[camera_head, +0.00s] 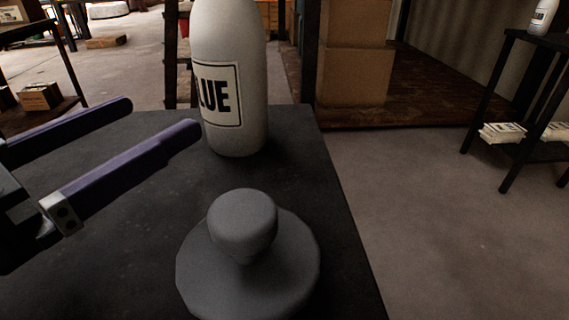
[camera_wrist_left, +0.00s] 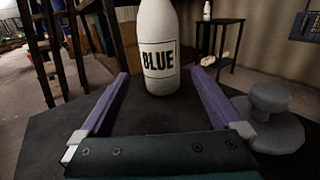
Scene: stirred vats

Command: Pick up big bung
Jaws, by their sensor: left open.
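The big bung (camera_head: 248,265) is a grey disc with a rounded knob on top. It stands upright on the dark table (camera_head: 345,285) near its right edge. In the left wrist view the bung (camera_wrist_left: 270,118) is at the right, outside the fingers. My left gripper (camera_head: 165,118) is open and empty, to the left of the bung and apart from it. It also shows in the left wrist view (camera_wrist_left: 160,80), its purple fingers spread and pointing towards a white bottle. My right gripper is in neither view.
The white bottle (camera_head: 232,40) labelled BLUE stands on the table behind the bung, just beyond my left fingertips. It also shows in the left wrist view (camera_wrist_left: 158,25). A dark shelf (camera_head: 535,150) with another bottle stands at the far right. Open floor lies right of the table.

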